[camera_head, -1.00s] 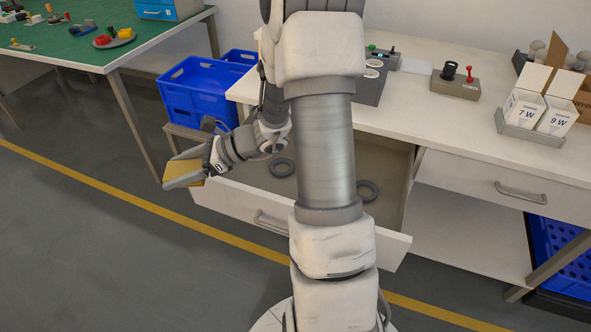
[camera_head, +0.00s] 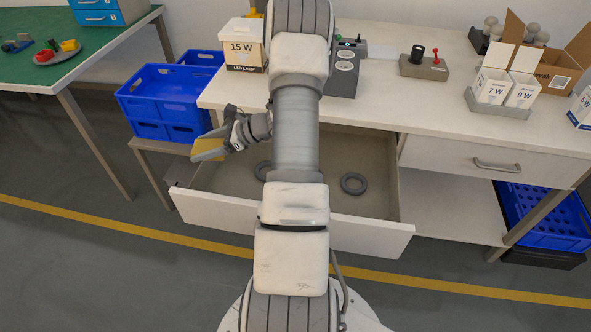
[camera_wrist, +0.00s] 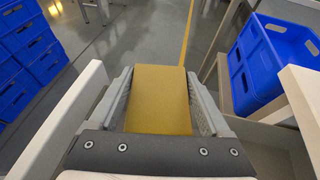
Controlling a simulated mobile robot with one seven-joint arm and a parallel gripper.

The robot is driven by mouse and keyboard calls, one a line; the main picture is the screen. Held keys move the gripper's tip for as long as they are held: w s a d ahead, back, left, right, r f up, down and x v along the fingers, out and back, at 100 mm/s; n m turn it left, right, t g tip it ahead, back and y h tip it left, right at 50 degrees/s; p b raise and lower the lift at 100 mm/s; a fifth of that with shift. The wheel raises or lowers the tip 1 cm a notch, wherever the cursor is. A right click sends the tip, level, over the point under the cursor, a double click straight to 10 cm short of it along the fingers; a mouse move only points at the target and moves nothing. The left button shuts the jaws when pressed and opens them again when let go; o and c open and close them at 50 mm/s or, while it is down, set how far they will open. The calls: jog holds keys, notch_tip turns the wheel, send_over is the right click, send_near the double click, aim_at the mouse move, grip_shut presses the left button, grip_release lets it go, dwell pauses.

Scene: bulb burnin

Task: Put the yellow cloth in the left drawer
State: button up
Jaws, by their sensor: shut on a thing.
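The yellow cloth (camera_head: 207,151) is a flat, folded-looking block between the fingers of my gripper (camera_head: 208,144). My gripper is shut on it; the wrist view shows the cloth (camera_wrist: 160,100) between both fingers. The left drawer (camera_head: 215,209) is pulled out below the white worktop, its front panel toward me. My gripper and the cloth are above the drawer's left end, higher than its front panel. In the wrist view the drawer's front panel (camera_wrist: 60,122) runs along the left. My arm hides the drawer's middle.
Two grey rings lie in the drawer, one (camera_head: 354,183) right of my arm and one (camera_head: 263,171) partly behind it. Blue crates (camera_head: 165,98) stand left of the worktop (camera_head: 420,105). The closed right drawer (camera_head: 480,160) is beside the open one.

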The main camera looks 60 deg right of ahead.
jog(key=s+d+f+m+t+h, duration=0.1)
jog(key=s+d+f, duration=0.15)
jog(key=d, duration=0.35)
jog(key=s+d+f+m+h, duration=0.1)
jog(key=s+d+f+h, duration=0.1)
jog(key=s+d, duration=0.3)
jog(key=b, duration=0.1)
send_over(228, 191)
notch_tip(228, 191, down, 7)
jog(key=shift+a+f, duration=0.1)
jog(key=shift+f, duration=0.1)
jog(key=shift+f+b, duration=0.5)
jog(key=shift+f, duration=1.45)
jog(key=shift+f, duration=0.15)
jog(key=o, duration=1.3)
